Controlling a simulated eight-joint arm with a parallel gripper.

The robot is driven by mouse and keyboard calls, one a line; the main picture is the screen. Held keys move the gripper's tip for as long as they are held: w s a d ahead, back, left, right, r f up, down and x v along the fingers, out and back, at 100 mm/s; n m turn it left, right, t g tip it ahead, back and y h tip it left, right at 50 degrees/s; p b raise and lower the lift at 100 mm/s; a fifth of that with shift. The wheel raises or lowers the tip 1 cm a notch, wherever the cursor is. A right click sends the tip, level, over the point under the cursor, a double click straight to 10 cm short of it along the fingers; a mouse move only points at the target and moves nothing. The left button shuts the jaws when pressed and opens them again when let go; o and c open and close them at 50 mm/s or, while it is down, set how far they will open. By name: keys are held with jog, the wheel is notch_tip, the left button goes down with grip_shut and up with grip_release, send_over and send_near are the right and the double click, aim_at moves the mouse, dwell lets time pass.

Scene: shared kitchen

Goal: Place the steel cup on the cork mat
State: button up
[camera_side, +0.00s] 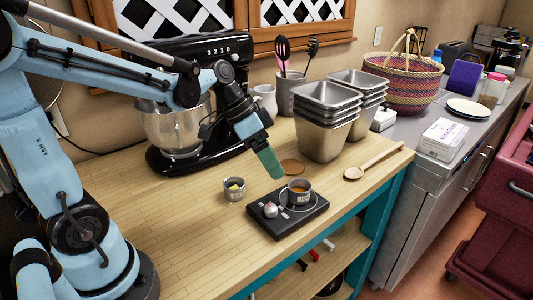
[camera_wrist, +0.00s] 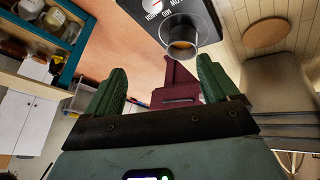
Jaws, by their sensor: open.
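A small steel cup (camera_side: 299,194) with brown contents stands on a black hot plate (camera_side: 262,226); it also shows in the wrist view (camera_wrist: 182,48). A second small metal cup (camera_side: 234,194) with something yellow in it stands on the wooden counter left of the hot plate. The round cork mat (camera_side: 292,167) lies flat and bare behind the hot plate; it also shows in the wrist view (camera_wrist: 267,32). My gripper (camera_side: 273,170) is above the counter, near the hot plate's back left. Its green fingers (camera_wrist: 162,78) are apart with nothing held between them.
Stacked steel pans (camera_side: 325,135) stand right behind the mat, and a wooden spoon (camera_side: 374,162) lies to its right. A black stand mixer (camera_side: 165,162) is at the back left. A utensil crock (camera_side: 287,97) and a woven basket (camera_side: 405,75) stand farther back. The counter's front left is clear.

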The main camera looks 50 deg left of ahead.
jog(key=s+n+t+y, duration=0.3)
jog(key=s+n+y, duration=0.1)
jog(key=s, duration=0.3)
jog(key=shift+a+r+n+y, duration=0.15)
jog(key=shift+r+n+y, duration=0.15)
jog(key=shift+n, duration=0.3)
jog(key=shift+s+t, duration=0.1)
jog(key=shift+t, duration=0.2)
jog(key=c, duration=0.4)
jog(key=shift+c, duration=0.2)
jog(key=m+g+h, duration=0.3)
jog(key=m+g, duration=0.1)
jog(key=m, duration=0.7)
send_over(300, 187)
jog(key=s+a, duration=0.2)
jog(key=s, duration=0.2)
jog(key=shift+s+d+x, duration=0.1)
jog(key=shift+s+x, duration=0.1)
jog(key=shift+x, duration=1.75)
jog(key=shift+s+d+x, duration=0.1)
jog(key=shift+s+x, duration=0.05)
jog(key=shift+x, duration=1.75)
jog(key=shift+s+x, duration=0.2)
jog(key=shift+x, duration=1.75)
